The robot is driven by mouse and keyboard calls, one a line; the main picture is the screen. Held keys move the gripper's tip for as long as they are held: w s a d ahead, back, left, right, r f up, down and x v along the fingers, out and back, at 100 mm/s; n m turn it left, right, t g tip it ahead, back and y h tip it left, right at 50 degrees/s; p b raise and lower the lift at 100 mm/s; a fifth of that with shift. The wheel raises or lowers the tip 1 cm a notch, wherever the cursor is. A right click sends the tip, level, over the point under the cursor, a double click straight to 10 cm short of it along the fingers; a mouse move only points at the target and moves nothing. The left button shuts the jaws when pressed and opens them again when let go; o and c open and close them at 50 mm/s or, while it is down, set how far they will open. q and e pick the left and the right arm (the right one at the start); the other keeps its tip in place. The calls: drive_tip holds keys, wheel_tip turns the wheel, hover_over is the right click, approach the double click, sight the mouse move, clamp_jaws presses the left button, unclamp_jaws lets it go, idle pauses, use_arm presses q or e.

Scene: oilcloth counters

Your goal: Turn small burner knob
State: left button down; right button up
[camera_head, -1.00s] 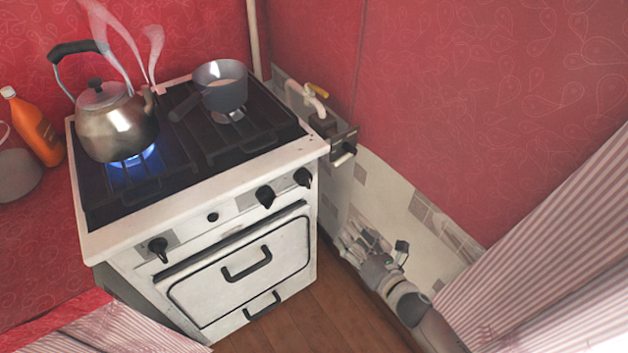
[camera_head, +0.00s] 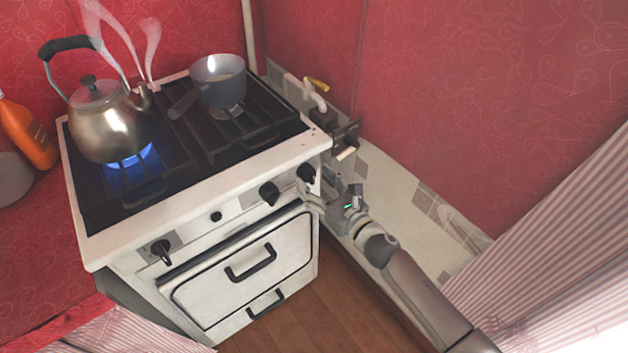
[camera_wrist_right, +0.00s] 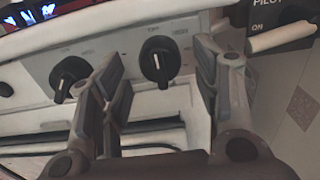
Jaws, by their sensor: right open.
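The white stove front carries black knobs: a left one (camera_head: 161,251), a middle one (camera_head: 269,193) and a right one (camera_head: 306,173). I cannot tell from labels which is the small burner's. My right gripper (camera_head: 318,194) is at the stove's right front corner, just below the right knob. In the right wrist view the open fingers (camera_wrist_right: 162,88) stand either side of the right knob (camera_wrist_right: 160,58), with the knob beyond them and apparently untouched. Its white mark looks near upright. The middle knob (camera_wrist_right: 70,78) is left of the fingers, partly covered. My left gripper is out of view.
A steaming kettle (camera_head: 105,125) sits over a lit blue flame. A grey saucepan (camera_head: 218,82) stands on the back right burner. Oven handles (camera_head: 250,262) stick out below the knobs. A pilot switch panel (camera_wrist_right: 285,22) is on the right, near the wall.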

drive_tip(key=shift+w+a, duration=0.35)
drive_tip(key=shift+w, duration=0.15)
drive_tip(key=c, duration=1.1)
drive_tip(key=shift+o, duration=0.2)
